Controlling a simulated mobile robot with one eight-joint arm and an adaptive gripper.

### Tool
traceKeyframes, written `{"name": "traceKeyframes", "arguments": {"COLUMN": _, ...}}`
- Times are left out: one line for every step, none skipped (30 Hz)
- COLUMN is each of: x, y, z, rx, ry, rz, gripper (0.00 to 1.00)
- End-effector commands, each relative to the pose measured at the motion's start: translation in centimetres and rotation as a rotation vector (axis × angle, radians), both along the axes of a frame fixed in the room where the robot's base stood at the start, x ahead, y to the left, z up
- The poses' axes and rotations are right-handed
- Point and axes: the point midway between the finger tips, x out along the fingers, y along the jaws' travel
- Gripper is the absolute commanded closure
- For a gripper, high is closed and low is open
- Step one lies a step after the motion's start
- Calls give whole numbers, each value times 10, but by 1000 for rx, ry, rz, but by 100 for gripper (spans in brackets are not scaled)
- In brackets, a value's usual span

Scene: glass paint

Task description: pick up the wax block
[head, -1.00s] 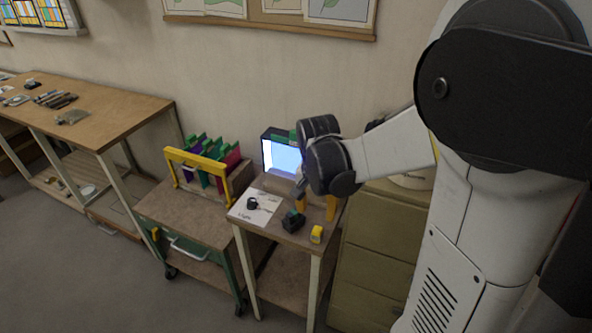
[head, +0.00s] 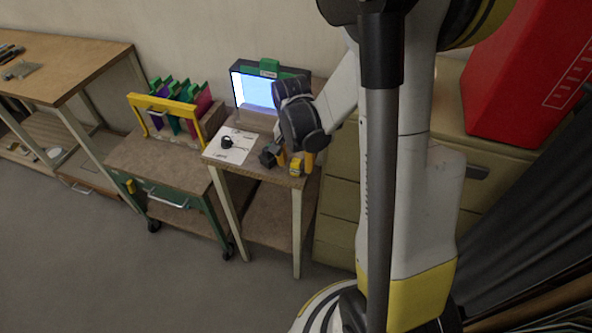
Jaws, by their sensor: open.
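My gripper (head: 295,158) is low over the right side of a small table (head: 243,165). Its yellow-orange fingers are apart, with nothing seen between them. A small yellow block (head: 297,169) with a dark patch is at the table's front right, right by the fingers. A dark grey block (head: 268,156) stands just left of the fingers. I cannot tell for sure which of the two is the wax block. Whether a finger touches either block is unclear at this size, and the gripper's body hides the table behind it.
A white sheet (head: 240,151) with a small black object (head: 226,142) lies on the table's left. A lit light box (head: 254,92) stands behind. A green cart with a yellow-framed rack (head: 161,101) is left. Drawers and a red case (head: 530,75) are right.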

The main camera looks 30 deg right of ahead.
Motion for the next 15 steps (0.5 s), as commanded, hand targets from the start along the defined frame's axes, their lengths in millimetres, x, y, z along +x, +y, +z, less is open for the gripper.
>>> {"name": "traceKeyframes", "arguments": {"x": 0, "y": 0, "z": 1, "rx": 0, "ry": 0, "rz": 0, "gripper": 50}}
{"name": "traceKeyframes", "arguments": {"x": 0, "y": 0, "z": 1, "rx": 0, "ry": 0, "rz": 0, "gripper": 50}}
{"name": "traceKeyframes", "arguments": {"x": 0, "y": 0, "z": 1, "rx": 0, "ry": 0, "rz": 0, "gripper": 50}}
{"name": "traceKeyframes", "arguments": {"x": 0, "y": 0, "z": 1, "rx": 0, "ry": 0, "rz": 0, "gripper": 50}}
{"name": "traceKeyframes", "arguments": {"x": 0, "y": 0, "z": 1, "rx": 0, "ry": 0, "rz": 0, "gripper": 57}}
{"name": "traceKeyframes", "arguments": {"x": 0, "y": 0, "z": 1, "rx": 0, "ry": 0, "rz": 0, "gripper": 69}}
{"name": "traceKeyframes", "arguments": {"x": 0, "y": 0, "z": 1, "rx": 0, "ry": 0, "rz": 0, "gripper": 78}}
{"name": "traceKeyframes", "arguments": {"x": 0, "y": 0, "z": 2, "rx": 0, "ry": 0, "rz": 0, "gripper": 88}}
{"name": "traceKeyframes", "arguments": {"x": 0, "y": 0, "z": 2, "rx": 0, "ry": 0, "rz": 0, "gripper": 100}}
{"name": "traceKeyframes", "arguments": {"x": 0, "y": 0, "z": 2, "rx": 0, "ry": 0, "rz": 0, "gripper": 100}}
{"name": "traceKeyframes", "arguments": {"x": 0, "y": 0, "z": 2, "rx": 0, "ry": 0, "rz": 0, "gripper": 100}}
{"name": "traceKeyframes", "arguments": {"x": 0, "y": 0, "z": 1, "rx": 0, "ry": 0, "rz": 0, "gripper": 100}}
{"name": "traceKeyframes", "arguments": {"x": 0, "y": 0, "z": 1, "rx": 0, "ry": 0, "rz": 0, "gripper": 100}}
{"name": "traceKeyframes", "arguments": {"x": 0, "y": 0, "z": 1, "rx": 0, "ry": 0, "rz": 0, "gripper": 100}}
{"name": "traceKeyframes", "arguments": {"x": 0, "y": 0, "z": 1, "rx": 0, "ry": 0, "rz": 0, "gripper": 100}}
